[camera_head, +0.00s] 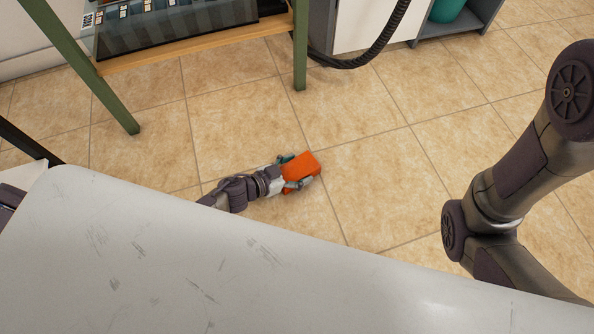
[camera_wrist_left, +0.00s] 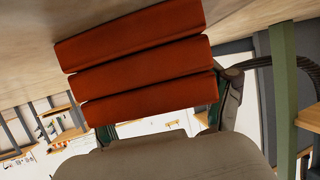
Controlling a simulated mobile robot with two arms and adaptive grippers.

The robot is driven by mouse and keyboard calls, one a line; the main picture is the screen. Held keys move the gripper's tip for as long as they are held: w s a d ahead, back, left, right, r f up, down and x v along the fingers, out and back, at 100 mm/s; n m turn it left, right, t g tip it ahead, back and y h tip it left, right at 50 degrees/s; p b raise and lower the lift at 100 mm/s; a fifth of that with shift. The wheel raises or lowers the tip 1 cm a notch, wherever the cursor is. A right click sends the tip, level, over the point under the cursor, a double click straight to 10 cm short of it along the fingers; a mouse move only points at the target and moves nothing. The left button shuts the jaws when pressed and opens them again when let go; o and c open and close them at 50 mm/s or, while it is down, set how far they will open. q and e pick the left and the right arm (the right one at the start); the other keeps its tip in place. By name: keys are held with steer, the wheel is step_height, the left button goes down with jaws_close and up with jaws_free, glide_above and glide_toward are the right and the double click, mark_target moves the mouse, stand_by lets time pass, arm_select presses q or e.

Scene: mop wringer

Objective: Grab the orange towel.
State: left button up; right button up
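The orange towel (camera_head: 303,166) is a folded block low over the tiled floor, just beyond the edge of the pale surface in front of me. In the left wrist view the towel (camera_wrist_left: 140,60) shows as several stacked folds filling the upper middle. My left gripper (camera_head: 293,172) is at the towel, with its fingers spread apart, one on each side of the near part. In the left wrist view its fingers (camera_wrist_left: 168,115) are partly hidden behind the towel. I cannot tell whether they touch it. My right gripper is out of view.
A pale scuffed surface (camera_head: 200,270) fills the foreground. A green-legged rack (camera_head: 300,45) with a wooden shelf stands at the upper left. A black hose (camera_head: 378,45) hangs by a white cabinet. My right arm is at the right. Tiled floor (camera_head: 380,190) around the towel is clear.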

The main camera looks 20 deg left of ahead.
arm_select(q)
steer(key=c, duration=0.7)
steer(key=shift+r, duration=0.1)
